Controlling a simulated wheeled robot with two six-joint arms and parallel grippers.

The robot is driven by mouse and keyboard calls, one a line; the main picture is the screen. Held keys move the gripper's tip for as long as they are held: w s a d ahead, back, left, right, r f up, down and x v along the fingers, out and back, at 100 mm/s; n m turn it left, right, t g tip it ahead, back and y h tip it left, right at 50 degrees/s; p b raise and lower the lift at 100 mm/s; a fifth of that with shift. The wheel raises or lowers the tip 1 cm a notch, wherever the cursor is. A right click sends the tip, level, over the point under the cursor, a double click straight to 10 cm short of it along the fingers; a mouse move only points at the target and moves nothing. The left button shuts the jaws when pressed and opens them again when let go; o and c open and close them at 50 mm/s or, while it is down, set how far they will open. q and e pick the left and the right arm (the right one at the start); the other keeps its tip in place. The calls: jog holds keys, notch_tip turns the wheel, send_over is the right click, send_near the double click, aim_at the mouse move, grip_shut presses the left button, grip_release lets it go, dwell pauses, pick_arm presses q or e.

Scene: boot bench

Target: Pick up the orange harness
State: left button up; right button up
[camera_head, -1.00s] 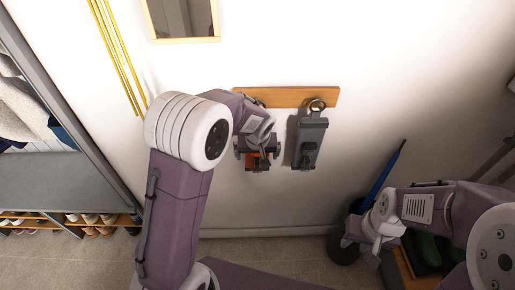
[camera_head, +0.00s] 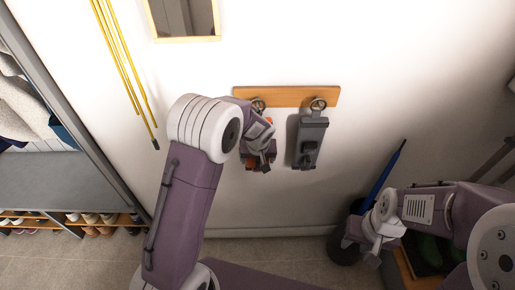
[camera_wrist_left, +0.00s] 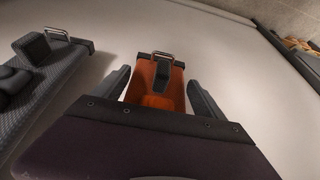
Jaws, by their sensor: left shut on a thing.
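The orange harness (camera_wrist_left: 155,88) hangs at the wall, mostly hidden behind my left gripper in the head view, where bits of orange (camera_head: 271,149) show. My left gripper (camera_head: 259,158) is shut on it. In the left wrist view, the two dark fingers (camera_wrist_left: 160,95) lie on either side of the orange body, which has a dark band and a metal loop at its far end. A metal hook (camera_head: 258,104) is above it; whether the harness still hangs from it is hidden. My right gripper (camera_head: 354,238) is low at the right, its fingers unclear.
A grey harness (camera_head: 311,138) hangs from the right hook on the wooden rail (camera_head: 288,96), close beside my left gripper; it also shows in the left wrist view (camera_wrist_left: 45,80). Yellow poles (camera_head: 124,75) stand at the left. A blue stick (camera_head: 384,175) leans near my right arm.

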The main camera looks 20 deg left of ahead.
pick_arm(q)
jog(key=shift+r, duration=0.1)
jog(key=shift+r, duration=0.7)
jog(key=s+d+b, duration=0.2)
jog(key=s, duration=0.6)
jog(key=s+d+b, duration=0.3)
jog(key=s, duration=0.6)
jog(key=shift+s, duration=0.15)
